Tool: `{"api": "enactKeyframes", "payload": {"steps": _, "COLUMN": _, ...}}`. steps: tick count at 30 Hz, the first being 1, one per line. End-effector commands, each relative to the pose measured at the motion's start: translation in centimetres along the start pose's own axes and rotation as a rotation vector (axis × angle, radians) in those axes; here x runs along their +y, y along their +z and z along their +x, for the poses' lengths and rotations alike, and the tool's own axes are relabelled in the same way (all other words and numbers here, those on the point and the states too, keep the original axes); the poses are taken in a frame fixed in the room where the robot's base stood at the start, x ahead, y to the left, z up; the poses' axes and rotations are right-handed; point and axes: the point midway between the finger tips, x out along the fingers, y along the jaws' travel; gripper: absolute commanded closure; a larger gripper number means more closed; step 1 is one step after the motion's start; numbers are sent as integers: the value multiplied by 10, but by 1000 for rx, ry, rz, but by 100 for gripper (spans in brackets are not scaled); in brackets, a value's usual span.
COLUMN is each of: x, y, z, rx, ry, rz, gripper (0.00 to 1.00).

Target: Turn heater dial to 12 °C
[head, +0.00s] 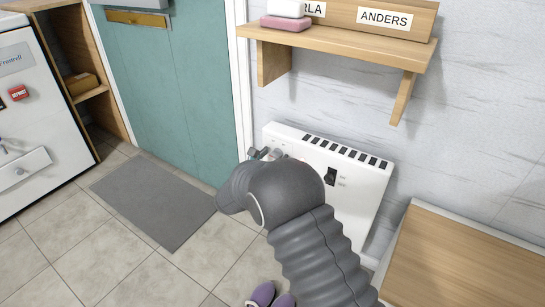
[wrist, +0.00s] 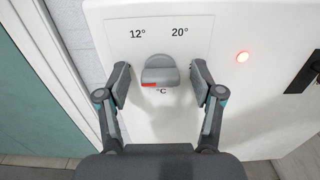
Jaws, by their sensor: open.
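The white heater (head: 345,155) hangs on the wall under the shelf in the head view. Its grey dial (wrist: 160,68) shows in the wrist view, with a red mark at its lower left edge, just above the "°C" print. "12°" is printed above and left of the dial, "20°" above and right. The red mark points at neither number. My gripper (wrist: 160,78) is open, one finger on each side of the dial, with a visible gap on both sides. In the head view my gripper (head: 265,154) is at the heater's left part, mostly hidden behind my arm.
A red light (wrist: 242,57) glows right of the dial, with a black switch (head: 331,176) farther right. A wooden shelf (head: 340,42) juts out above the heater. A wooden surface (head: 460,260) stands at the right. Purple shoes (head: 265,295) lie on the floor.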

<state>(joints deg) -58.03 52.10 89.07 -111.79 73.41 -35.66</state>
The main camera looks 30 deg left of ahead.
Motion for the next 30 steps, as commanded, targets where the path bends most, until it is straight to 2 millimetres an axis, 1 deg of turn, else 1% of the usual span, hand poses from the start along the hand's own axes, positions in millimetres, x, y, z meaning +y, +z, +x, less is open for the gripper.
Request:
{"api": "enactKeyframes", "payload": {"steps": 2, "x": 0, "y": 0, "z": 0, "rx": 0, "ry": 0, "rz": 0, "gripper": 33}}
{"api": "enactKeyframes", "payload": {"steps": 3, "x": 0, "y": 0, "z": 0, "rx": 0, "ry": 0, "rz": 0, "gripper": 43}}
{"api": "enactKeyframes", "payload": {"steps": 5, "x": 0, "y": 0, "z": 0, "rx": 0, "ry": 0, "rz": 0, "gripper": 58}}
{"api": "enactKeyframes", "payload": {"steps": 6, "x": 0, "y": 0, "z": 0, "rx": 0, "ry": 0, "rz": 0, "gripper": 68}}
{"api": "enactKeyframes", "payload": {"steps": 8, "x": 0, "y": 0, "z": 0, "rx": 0, "ry": 0, "rz": 0, "gripper": 83}}
{"api": "enactKeyframes", "payload": {"steps": 9, "x": 0, "y": 0, "z": 0, "rx": 0, "ry": 0, "rz": 0, "gripper": 93}}
{"api": "enactKeyframes", "payload": {"steps": 10, "x": 0, "y": 0, "z": 0, "rx": 0, "ry": 0, "rz": 0, "gripper": 93}}
{"api": "enactKeyframes", "payload": {"steps": 11, "x": 5, "y": 0, "z": -1, "rx": 0, "ry": 1, "rz": 1, "gripper": 93}}
{"api": "enactKeyframes", "payload": {"steps": 20, "x": 1, "y": -2, "z": -1, "rx": -1, "ry": 3, "rz": 44, "gripper": 93}}
{"api": "enactKeyframes", "payload": {"steps": 26, "x": 0, "y": -5, "z": -1, "rx": -1, "ry": 2, "rz": 157, "gripper": 93}}
{"api": "enactKeyframes", "payload": {"steps": 30, "x": 0, "y": -6, "z": -1, "rx": -1, "ry": 2, "rz": 275, "gripper": 93}}
